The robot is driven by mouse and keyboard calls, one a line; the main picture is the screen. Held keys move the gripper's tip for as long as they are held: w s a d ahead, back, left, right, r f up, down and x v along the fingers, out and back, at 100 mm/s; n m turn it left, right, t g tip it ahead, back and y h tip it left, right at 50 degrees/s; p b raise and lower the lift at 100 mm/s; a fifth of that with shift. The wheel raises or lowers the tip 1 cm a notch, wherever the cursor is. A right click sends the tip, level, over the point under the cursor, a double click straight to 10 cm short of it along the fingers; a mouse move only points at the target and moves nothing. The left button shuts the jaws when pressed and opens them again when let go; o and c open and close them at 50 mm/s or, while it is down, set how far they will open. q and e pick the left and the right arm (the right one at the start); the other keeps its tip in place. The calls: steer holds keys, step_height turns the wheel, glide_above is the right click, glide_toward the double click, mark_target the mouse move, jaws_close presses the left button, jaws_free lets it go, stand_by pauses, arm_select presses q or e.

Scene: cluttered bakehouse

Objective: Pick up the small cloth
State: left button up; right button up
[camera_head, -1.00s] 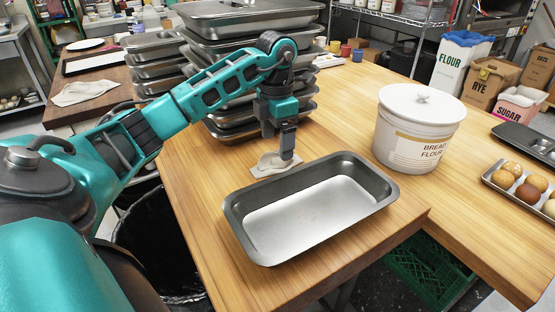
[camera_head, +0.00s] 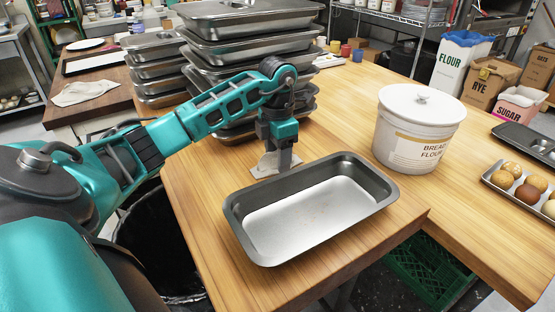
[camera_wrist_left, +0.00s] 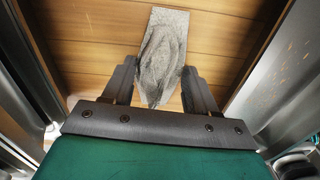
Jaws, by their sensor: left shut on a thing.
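The small grey cloth (camera_head: 266,165) is on the wooden worktop, between the pan stack and the empty roasting pan. My left gripper (camera_head: 284,163) points down at it, with its fingers at the cloth, and is shut on it. In the left wrist view the cloth (camera_wrist_left: 164,40) is bunched into folds between the two fingers of my left gripper (camera_wrist_left: 158,85). Part of the cloth is hidden behind the fingers in the head view. I cannot tell whether it is clear of the worktop. My right gripper is not in view.
The roasting pan (camera_head: 238,218) stands close in front of the cloth. A tall stack of lidded pans (camera_head: 225,62) rises just behind. A bread flour crock (camera_head: 413,140) stands to the right. Another pale cloth (camera_head: 85,93) lies on the far left table.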

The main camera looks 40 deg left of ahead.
arm_select(q)
steer(key=c, duration=0.4)
steer(key=shift+o, duration=0.2)
steer(key=shift+r, duration=0.15)
step_height(320, 180, up, 20)
steer(key=p, duration=0.1)
steer(key=shift+p, duration=0.4)
steer(key=o, duration=0.6)
steer(key=shift+c, duration=0.2)
steer(key=c, duration=0.4)
